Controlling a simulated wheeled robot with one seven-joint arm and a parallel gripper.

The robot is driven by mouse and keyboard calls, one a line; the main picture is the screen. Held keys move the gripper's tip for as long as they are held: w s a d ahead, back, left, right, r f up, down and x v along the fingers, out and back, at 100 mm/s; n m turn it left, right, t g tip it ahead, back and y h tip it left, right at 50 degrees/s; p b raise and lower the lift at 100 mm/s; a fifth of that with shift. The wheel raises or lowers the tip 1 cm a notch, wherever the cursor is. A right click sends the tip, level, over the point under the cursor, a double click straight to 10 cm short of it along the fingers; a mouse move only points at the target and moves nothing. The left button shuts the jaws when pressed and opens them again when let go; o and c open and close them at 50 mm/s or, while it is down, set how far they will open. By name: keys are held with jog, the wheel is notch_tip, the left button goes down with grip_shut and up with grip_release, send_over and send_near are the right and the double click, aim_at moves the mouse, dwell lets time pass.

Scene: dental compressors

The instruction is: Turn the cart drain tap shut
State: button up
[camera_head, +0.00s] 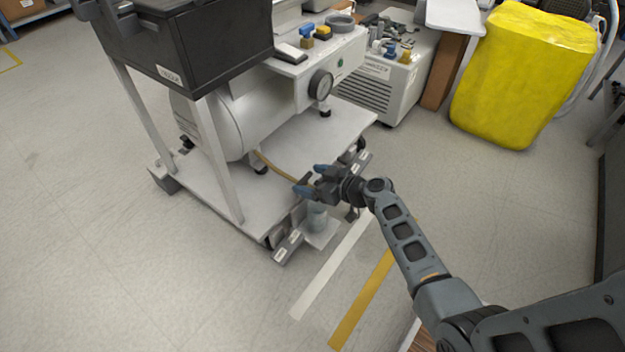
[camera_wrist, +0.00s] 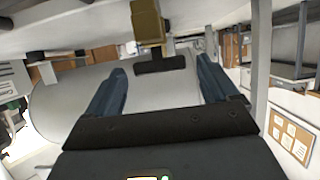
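The drain tap shows in the wrist view as a brass body (camera_wrist: 148,22) with a black bar-shaped handle (camera_wrist: 160,64). The handle lies between and ahead of my fingertips, with a gap on both sides. My gripper (camera_wrist: 161,72) is open and empty, its blue fingers apart. In the head view my gripper (camera_head: 311,180) is at the front edge of the cart (camera_head: 325,143), by the end of a tan hose (camera_head: 273,168) from the white tank. The tap cannot be made out there, hidden by or lost against my gripper.
A black case (camera_head: 195,50) and a pressure gauge (camera_head: 320,85) are above the cart's deck. A second compressor unit (camera_head: 385,85) and a yellow covered bulk (camera_head: 525,75) stand behind. The floor at left is clear.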

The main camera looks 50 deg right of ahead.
jog(key=c, duration=1)
